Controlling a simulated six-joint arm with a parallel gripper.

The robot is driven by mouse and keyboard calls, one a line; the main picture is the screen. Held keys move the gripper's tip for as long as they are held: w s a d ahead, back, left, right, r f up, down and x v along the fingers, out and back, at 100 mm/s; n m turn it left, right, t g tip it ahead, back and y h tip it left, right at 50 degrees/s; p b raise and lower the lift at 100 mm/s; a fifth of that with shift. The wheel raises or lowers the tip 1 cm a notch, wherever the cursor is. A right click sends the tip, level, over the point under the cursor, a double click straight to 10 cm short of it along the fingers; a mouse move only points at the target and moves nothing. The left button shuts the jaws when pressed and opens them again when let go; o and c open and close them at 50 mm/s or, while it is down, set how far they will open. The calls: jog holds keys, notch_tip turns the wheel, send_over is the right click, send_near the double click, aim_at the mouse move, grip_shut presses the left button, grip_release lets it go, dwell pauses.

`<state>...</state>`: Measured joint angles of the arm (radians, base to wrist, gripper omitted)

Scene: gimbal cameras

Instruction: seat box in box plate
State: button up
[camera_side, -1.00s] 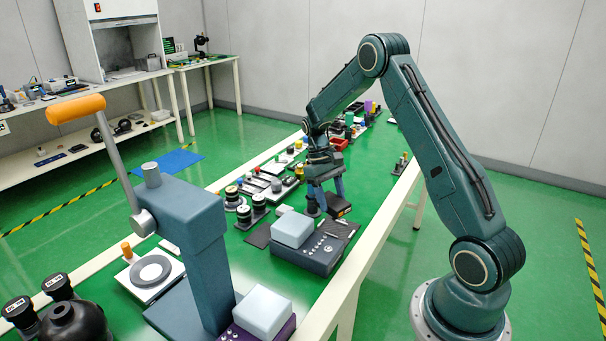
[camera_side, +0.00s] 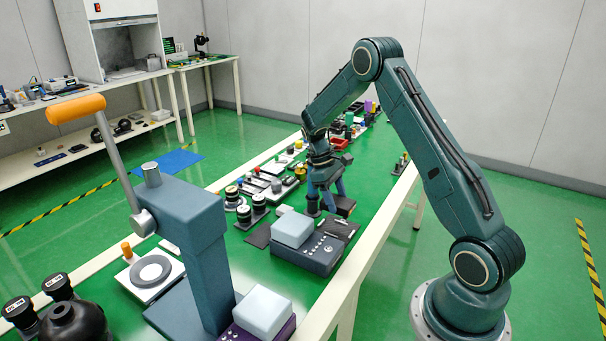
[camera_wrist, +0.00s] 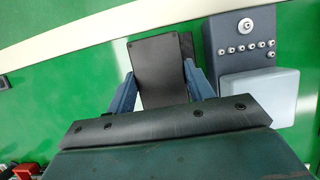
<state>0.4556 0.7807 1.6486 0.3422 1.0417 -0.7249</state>
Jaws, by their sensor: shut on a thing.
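My gripper (camera_side: 326,197) points down over the bench, beyond the blue-grey console. The wrist view shows its two blue fingers on either side of a dark flat-topped box (camera_wrist: 160,60). The gripper is shut on this box, which also shows as a black block just right of the fingers in the side view (camera_side: 345,207). The box's underside is hidden, so I cannot tell whether it touches anything below. A darker shape (camera_wrist: 187,44) shows along its right side in the wrist view. I cannot tell whether that is the box plate. A flat black plate (camera_side: 258,236) lies left of the console.
The blue-grey console (camera_side: 318,255) with knobs and a pale block (camera_side: 292,231) stands close to the gripper. A lever press (camera_side: 185,230) is in the foreground. Several small parts line the bench's far side. Green bench top (camera_wrist: 60,80) is clear left of the box.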

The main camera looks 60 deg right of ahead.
jog(key=shift+f, duration=0.15)
jog(key=shift+f, duration=2.75)
jog(key=shift+f, duration=0.95)
jog(key=o, duration=1.2)
jog(key=shift+o, duration=0.2)
jog(key=shift+w+r, duration=0.2)
jog(key=shift+r, duration=0.25)
jog(key=shift+w+r, duration=0.2)
jog(key=shift+r, duration=2.05)
jog(key=shift+w+r, duration=0.2)
jog(key=shift+r, duration=2)
